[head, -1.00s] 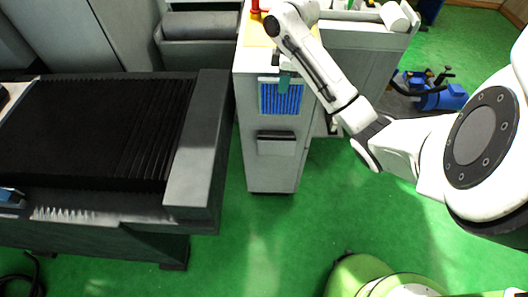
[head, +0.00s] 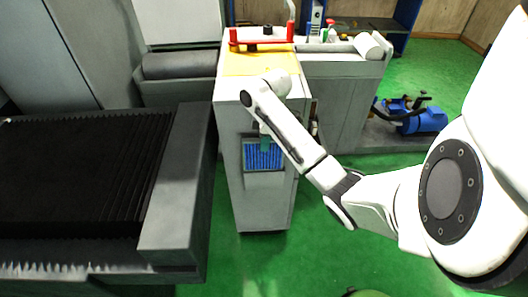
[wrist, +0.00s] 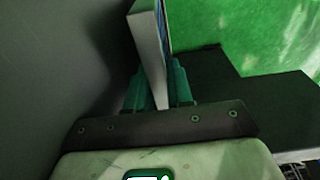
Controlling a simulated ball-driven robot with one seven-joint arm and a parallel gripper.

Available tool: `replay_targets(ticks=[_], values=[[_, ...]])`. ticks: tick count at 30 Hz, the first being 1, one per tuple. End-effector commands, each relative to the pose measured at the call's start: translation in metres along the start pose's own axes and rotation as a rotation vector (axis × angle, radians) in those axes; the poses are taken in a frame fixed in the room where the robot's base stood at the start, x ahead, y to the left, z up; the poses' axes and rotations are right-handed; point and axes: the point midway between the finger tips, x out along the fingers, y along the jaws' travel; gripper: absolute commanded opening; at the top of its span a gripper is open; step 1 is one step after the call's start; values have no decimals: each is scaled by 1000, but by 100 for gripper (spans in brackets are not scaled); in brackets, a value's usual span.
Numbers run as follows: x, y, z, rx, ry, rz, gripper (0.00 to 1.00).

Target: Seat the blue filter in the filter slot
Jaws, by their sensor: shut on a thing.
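The blue filter (head: 263,155) is a pleated blue panel in a light frame. In the head view it is upright against the front of the grey cabinet (head: 262,205). My gripper (head: 266,140) is shut on its top edge, partly hidden behind my arm. In the wrist view the filter (wrist: 151,45) shows edge-on, its pale frame between the teal fingers of my gripper (wrist: 160,90). The filter slot is largely hidden behind the filter. I cannot tell whether the filter is inside it or only in front of it.
A dark ribbed machine bed (head: 80,170) stands close on the left of the cabinet. A red handle (head: 262,36) is on the yellow cabinet top (head: 258,63). A blue pump (head: 420,118) is at right.

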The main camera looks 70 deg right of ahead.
Motion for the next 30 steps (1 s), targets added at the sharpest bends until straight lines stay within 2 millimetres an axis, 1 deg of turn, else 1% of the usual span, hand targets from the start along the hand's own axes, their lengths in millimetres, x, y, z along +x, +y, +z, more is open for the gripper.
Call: replay_targets(ticks=[1, 6, 9, 15, 16, 21, 23, 30], values=[[13, -4, 1, 0, -3, -13, 0], [36, -3, 4, -1, -3, -11, 0], [42, -4, 4, -2, -2, -10, 0], [42, -4, 3, -3, -1, -9, 0], [42, -4, 3, -3, 0, -9, 24], [42, -3, 3, -3, -1, -9, 40], [42, -3, 4, -2, -1, -9, 46], [41, -3, 4, -2, -2, -8, 46]])
